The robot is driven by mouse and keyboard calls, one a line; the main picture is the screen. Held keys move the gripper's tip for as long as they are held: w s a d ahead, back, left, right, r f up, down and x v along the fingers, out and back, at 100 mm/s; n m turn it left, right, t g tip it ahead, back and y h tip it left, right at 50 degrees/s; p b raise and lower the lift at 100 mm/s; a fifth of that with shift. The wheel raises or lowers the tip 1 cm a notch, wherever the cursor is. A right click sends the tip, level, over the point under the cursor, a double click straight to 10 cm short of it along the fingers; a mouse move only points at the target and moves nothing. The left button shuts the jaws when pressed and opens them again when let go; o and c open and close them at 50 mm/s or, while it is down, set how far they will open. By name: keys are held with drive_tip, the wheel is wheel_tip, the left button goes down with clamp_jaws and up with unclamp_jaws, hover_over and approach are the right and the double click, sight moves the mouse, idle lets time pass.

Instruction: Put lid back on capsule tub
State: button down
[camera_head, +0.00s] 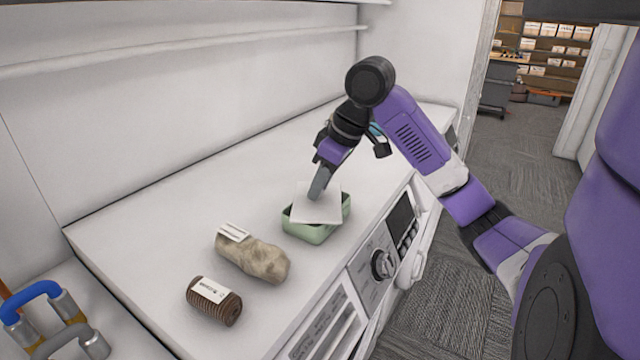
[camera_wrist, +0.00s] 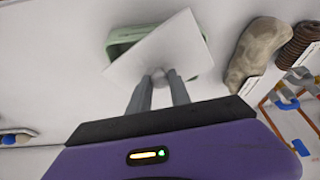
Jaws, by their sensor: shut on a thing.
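The capsule tub is a green open-topped box (camera_head: 311,233) on the white counter, near its front edge. The white square lid (camera_head: 318,207) lies over the tub's opening, turned at an angle to it, so green rim shows at its sides. In the wrist view the lid (camera_wrist: 150,52) covers most of the tub (camera_wrist: 125,38). My gripper (camera_head: 316,194) is above the tub, shut on a small knob (camera_wrist: 168,77) at the middle of the lid. Whether the lid touches the rim cannot be told.
A beige crumpled bag (camera_head: 252,258) with a white label lies left of the tub. A brown ribbed roll (camera_head: 214,301) lies further left. Blue-handled metal items (camera_head: 45,310) are at the lower left. The counter (camera_head: 190,205) behind the tub is clear.

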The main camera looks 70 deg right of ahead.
drive_tip(key=c, duration=1.1)
unclamp_jaws()
drive_tip(key=o, duration=0.5)
drive_tip(key=shift+c, duration=0.2)
drive_tip(key=shift+r, duration=0.15)
drive_tip(key=shift+r+p, duration=3.4)
